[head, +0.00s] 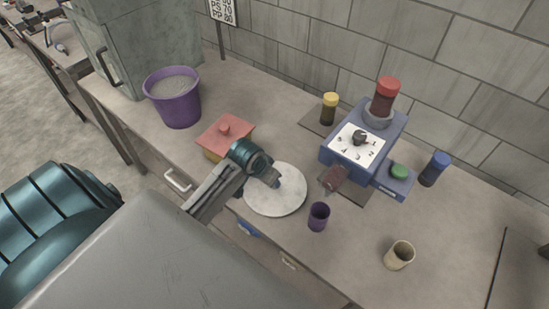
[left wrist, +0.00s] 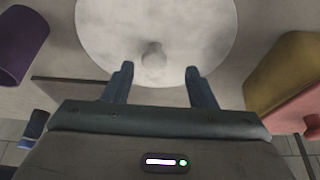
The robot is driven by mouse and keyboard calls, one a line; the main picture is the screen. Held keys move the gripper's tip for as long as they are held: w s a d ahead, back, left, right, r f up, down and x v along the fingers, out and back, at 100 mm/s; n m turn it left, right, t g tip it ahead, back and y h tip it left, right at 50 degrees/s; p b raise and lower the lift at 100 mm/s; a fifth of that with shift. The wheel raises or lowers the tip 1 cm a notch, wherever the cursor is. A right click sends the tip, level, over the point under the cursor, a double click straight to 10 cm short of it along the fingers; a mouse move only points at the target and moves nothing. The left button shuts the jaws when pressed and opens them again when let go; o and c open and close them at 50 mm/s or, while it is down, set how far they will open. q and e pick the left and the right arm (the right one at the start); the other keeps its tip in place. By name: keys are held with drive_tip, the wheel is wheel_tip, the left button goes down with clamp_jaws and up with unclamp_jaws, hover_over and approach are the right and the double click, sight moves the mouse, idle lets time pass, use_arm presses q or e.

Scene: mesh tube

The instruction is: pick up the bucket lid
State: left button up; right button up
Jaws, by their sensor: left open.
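The bucket lid (head: 283,204) is a round, pale, marbled disc with a small knob, lying on the bench in the head view. It also fills the top middle of the left wrist view (left wrist: 110,35), where its knob (left wrist: 153,55) shows between the fingertips' lines. My left gripper (head: 270,178) is open and empty over the lid. In the left wrist view, the two fingers (left wrist: 160,72) point toward the lid with the knob just ahead, between them. I cannot tell the exact height gap. The purple bucket (head: 180,108) stands at the back left, filled with grey material. My right gripper is not in view.
A red-lidded yellow box (head: 224,137) sits left of the lid. A small purple cup (head: 318,217) is close on the right, a beige cup (head: 399,255) farther right. A blue machine (head: 365,145) with bottles stands behind.

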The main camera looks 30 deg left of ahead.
sight(266, 201)
use_arm(q)
drive_tip(key=p+x, duration=0.1)
drive_tip(key=x, duration=0.1)
drive_tip(key=p+x, duration=0.1)
drive_tip(key=x, duration=0.1)
drive_tip(key=shift+d, duration=0.4)
drive_tip(key=shift+w+f, duration=0.2)
drive_tip(key=shift+f, duration=0.2)
drive_tip(key=c, duration=1.1)
